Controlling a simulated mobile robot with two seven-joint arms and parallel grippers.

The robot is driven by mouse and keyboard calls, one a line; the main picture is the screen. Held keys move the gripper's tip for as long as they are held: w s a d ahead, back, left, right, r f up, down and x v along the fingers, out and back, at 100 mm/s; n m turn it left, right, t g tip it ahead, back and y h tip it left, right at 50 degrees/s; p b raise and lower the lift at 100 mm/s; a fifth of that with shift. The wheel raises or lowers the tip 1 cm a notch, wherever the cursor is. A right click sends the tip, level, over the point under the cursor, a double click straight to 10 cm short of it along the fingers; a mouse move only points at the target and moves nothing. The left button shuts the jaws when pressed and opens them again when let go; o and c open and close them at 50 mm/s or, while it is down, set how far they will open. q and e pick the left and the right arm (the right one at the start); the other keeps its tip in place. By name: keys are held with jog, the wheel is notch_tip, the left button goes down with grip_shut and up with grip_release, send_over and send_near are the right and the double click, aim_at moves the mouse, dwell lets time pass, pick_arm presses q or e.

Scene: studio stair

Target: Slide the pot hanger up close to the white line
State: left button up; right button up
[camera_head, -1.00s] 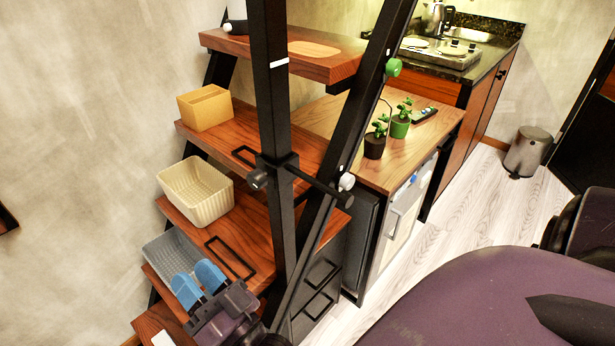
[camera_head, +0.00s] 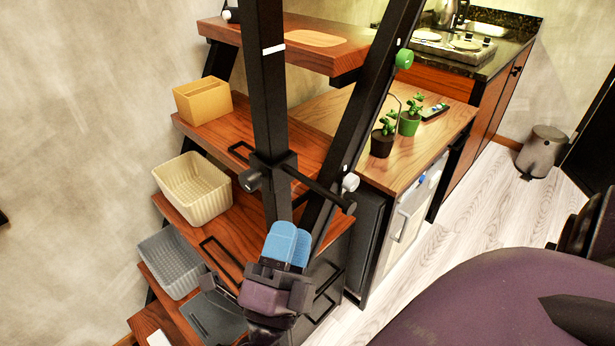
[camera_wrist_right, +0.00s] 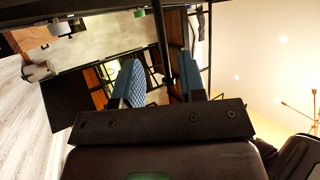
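The pot hanger is a black collar (camera_head: 268,168) around the dark upright post (camera_head: 266,100), with a round knob on its left and a black rod (camera_head: 325,192) reaching right. The white line (camera_head: 272,49) is a short mark on the post, well above the collar. My right gripper (camera_head: 288,244), with blue finger pads, is below the rod and apart from the collar. In the right wrist view the gripper (camera_wrist_right: 162,88) is open, with a gap between its pads. A thin dark bar shows in line with that gap; I cannot tell whether it is the hanger's rod. My left gripper is not in view.
Wooden stair treads (camera_head: 235,130) hold an ochre box (camera_head: 203,101), a cream basket (camera_head: 193,190) and a grey basket (camera_head: 170,262). A slanted black beam (camera_head: 365,110) stands right of the post. A wooden counter (camera_head: 440,135) with two potted plants is behind. Floor at right is open.

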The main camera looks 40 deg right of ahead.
aim_at(307, 180)
jog(key=x, duration=0.9)
jog(key=shift+r+p, duration=0.1)
jog(key=shift+p, duration=0.25)
jog(key=shift+c, duration=0.3)
grip_shut()
